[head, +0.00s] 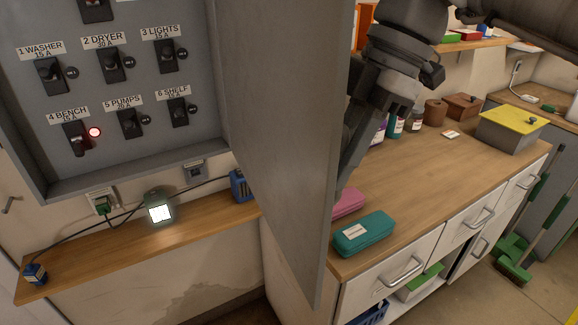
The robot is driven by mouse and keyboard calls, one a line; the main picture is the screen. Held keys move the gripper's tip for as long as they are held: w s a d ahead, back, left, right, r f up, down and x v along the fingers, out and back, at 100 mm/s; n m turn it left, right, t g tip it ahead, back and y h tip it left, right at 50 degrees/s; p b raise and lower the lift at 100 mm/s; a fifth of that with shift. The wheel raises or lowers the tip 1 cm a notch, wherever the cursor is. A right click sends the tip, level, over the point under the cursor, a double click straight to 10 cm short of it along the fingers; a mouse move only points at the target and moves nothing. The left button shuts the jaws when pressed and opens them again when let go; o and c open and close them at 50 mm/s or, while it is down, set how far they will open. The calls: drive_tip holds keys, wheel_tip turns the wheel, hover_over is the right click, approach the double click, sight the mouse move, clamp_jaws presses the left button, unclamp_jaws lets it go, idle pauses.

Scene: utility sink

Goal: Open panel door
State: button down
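The grey panel door (285,120) stands swung out from the breaker panel (110,165), its broad face toward the left and its free edge toward me. The panel's inside is exposed, with labelled breaker switches in two full rows. A red light (95,132) glows beside the 4 BENCH switch (76,138). My gripper (347,165) points down on the right side of the door, close to its free edge. The door hides part of the fingers, so I cannot tell whether they touch it or how far apart they are.
A wooden counter (440,180) with a teal case (364,234), a pink case (348,203) and a yellow-lidded box (510,128) lies right of the door. A narrow shelf (100,258) with a lit lamp (160,210) runs below the panel. Green brooms (515,270) stand far right.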

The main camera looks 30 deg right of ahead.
drive_tip(key=w+d+p, duration=0.2)
drive_tip(key=d+p, duration=0.4)
drive_tip(key=d, duration=1.4)
drive_tip(key=shift+w+d, duration=0.15)
drive_tip(key=shift+w, duration=0.2)
drive_tip(key=c, duration=0.8)
unclamp_jaws()
drive_tip(key=shift+c, duration=0.2)
drive_tip(key=p+v, duration=1)
drive_tip(key=v, duration=0.7)
drive_tip(key=shift+r+p, duration=0.3)
drive_tip(key=shift+p, duration=0.05)
